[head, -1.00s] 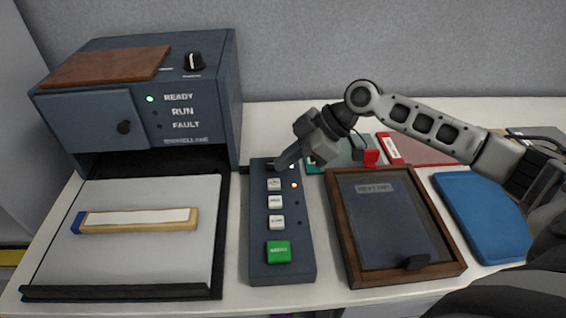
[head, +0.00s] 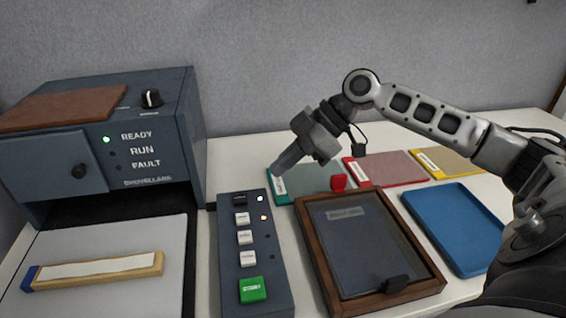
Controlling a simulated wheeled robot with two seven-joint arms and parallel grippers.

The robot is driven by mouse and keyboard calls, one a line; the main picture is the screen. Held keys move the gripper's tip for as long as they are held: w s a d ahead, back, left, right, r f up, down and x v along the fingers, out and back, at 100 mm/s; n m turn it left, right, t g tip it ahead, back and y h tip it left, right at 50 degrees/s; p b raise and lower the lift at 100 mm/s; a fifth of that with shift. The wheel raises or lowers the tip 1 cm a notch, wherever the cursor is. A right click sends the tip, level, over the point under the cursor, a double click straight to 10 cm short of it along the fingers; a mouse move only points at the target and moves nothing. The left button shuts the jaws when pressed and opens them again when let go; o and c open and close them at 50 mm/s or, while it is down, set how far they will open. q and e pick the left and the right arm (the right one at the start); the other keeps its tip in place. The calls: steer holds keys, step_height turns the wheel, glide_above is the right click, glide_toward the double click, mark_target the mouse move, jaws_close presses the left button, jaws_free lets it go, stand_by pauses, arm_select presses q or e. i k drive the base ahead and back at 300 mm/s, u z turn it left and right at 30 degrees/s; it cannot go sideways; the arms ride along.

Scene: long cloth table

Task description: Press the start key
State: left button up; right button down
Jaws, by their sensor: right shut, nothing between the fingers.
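A dark blue-grey key panel (head: 234,275) lies on the table in front of the machine. It carries a large green key (head: 252,290) at its near end, three white keys (head: 245,237) and a dark key (head: 240,199) at its far end. The key labels are too small to read surely. A white lamp (head: 260,199) glows beside the dark key, and an orange lamp (head: 264,217) glows below it. My right gripper (head: 276,172) is shut and empty, pointing down-left above the far right end of the panel, apart from the keys. My left gripper is out of view.
The machine (head: 160,128) at left shows a green light by READY. A wooden frame (head: 435,283) with a dark sheet stands right of the panel; a blue tray (head: 450,225) and coloured folders (head: 390,168) lie beyond.

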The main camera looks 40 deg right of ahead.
mark_target(252, 290)
steer(key=k, duration=1)
